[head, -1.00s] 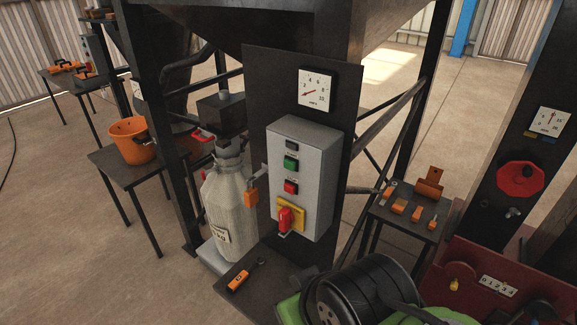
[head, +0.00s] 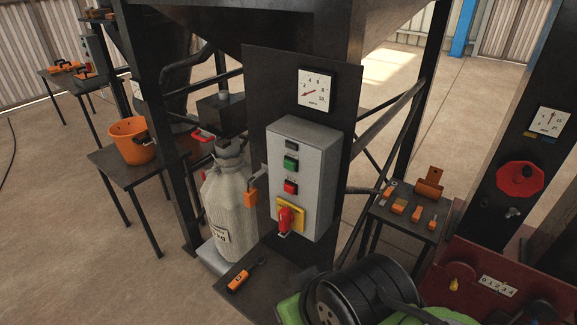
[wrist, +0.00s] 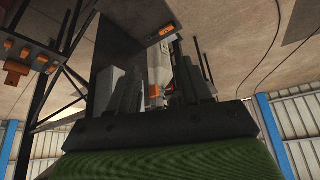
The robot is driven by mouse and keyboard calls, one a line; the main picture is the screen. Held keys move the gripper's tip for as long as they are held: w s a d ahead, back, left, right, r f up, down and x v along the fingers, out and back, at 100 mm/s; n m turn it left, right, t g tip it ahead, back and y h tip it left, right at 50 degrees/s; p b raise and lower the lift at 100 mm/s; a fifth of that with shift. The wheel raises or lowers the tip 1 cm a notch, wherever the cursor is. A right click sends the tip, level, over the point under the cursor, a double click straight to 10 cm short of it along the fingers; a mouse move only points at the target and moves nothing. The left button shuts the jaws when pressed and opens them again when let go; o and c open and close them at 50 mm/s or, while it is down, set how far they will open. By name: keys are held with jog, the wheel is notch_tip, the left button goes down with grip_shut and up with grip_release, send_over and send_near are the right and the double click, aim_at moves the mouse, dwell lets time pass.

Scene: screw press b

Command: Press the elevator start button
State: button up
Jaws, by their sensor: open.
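A grey control box (head: 309,190) is fixed to a dark upright panel in the head view. On its face, from top down, are a dark button or lamp (head: 292,145), a green button (head: 291,163), a red button (head: 291,187) and a red rotary switch (head: 286,218) on a yellow plate. The labels are too small to read. My gripper (wrist: 157,72) shows in the wrist view with its two dark fingers apart and nothing clearly held. A white sack shows beyond the fingers. The green button cannot be made out in the wrist view.
A gauge (head: 316,89) sits above the box. A small tool table (head: 408,224) and a red machine (head: 520,285) stand to the right.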

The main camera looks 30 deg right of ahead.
jog(key=shift+c, duration=0.3)
grip_shut()
dwell(1.4)
